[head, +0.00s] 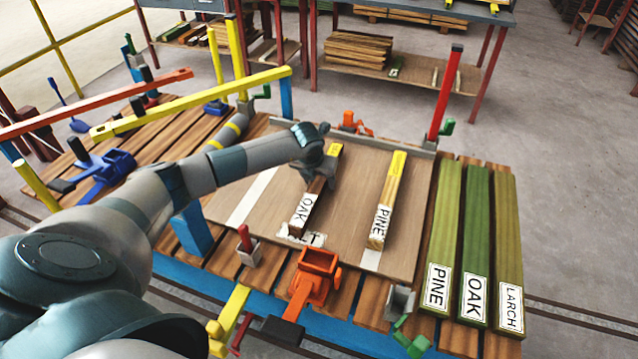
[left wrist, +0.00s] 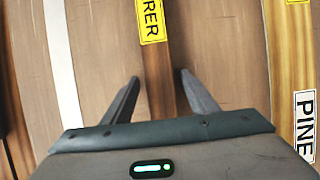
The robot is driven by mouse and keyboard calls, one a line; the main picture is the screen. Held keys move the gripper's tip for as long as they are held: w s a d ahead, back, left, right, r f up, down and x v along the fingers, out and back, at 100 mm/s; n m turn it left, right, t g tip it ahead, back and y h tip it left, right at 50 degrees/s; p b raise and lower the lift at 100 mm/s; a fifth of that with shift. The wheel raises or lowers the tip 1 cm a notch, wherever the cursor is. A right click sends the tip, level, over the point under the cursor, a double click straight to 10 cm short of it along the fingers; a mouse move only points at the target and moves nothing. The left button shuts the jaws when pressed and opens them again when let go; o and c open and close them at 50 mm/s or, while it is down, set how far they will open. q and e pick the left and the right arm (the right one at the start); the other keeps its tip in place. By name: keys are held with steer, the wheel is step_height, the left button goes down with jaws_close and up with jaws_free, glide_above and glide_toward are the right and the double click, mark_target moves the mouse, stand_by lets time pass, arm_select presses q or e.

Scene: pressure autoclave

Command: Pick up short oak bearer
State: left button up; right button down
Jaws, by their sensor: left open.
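The short oak bearer (head: 305,214) lies on the brown board (head: 350,170). It has a white OAK label on its near end and a yellow label at its far end. My left gripper (head: 322,172) is over its middle and hides part of it. In the left wrist view the oak bearer (left wrist: 155,62) runs between the two spread fingers of the open left gripper (left wrist: 159,82), with a gap on each side. Whether the fingertips reach down beside it I cannot tell. My right gripper is in neither view.
A short pine bearer (head: 387,195) lies to the right on the same board. Long green PINE (head: 441,230), OAK (head: 475,225) and LARCH (head: 507,230) pieces lie further right. An orange clamp (head: 315,272) stands at the near edge and a red post (head: 440,95) at the far right corner.

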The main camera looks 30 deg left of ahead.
mark_target(321, 180)
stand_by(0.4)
arm_select(q)
jaws_close()
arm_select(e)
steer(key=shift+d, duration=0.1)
arm_select(q)
steer(key=shift+r, duration=0.2)
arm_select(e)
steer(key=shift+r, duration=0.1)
